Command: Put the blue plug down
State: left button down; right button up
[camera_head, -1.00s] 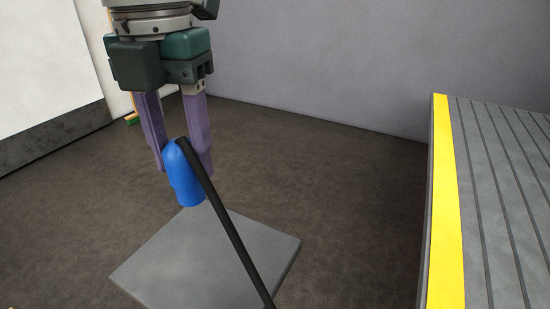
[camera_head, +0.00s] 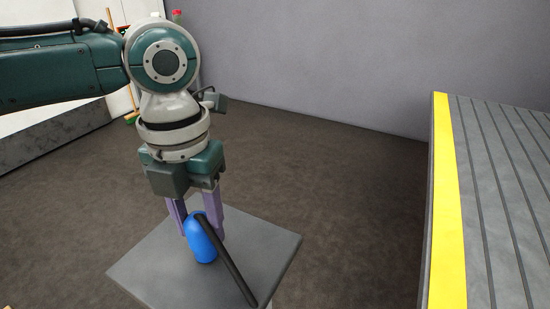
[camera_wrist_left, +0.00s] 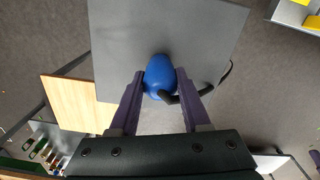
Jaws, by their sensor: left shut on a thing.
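The blue plug (camera_head: 203,246) is a rounded blue body with a thick black cable (camera_head: 228,268) that slopes from its top toward the front of the plate. My left gripper (camera_head: 204,232) points down with its purple fingers shut on the plug, one on each side. The grey square plate (camera_head: 150,262) lies right below. The plug's bottom is over the plate; I cannot tell whether it touches. In the left wrist view the plug (camera_wrist_left: 160,75) sits between the fingertips, over the plate (camera_wrist_left: 115,40).
A grooved grey platform (camera_head: 505,200) with a yellow edge (camera_head: 447,210) stands at the right. Dark floor (camera_head: 340,180) lies between, with a grey wall (camera_head: 310,60) behind. The left wrist view shows a wooden top (camera_wrist_left: 75,95) left of the plate.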

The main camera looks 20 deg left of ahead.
pick_arm(q)
jog(key=shift+f, duration=0.1)
jog(key=shift+c, duration=1.8)
grip_release()
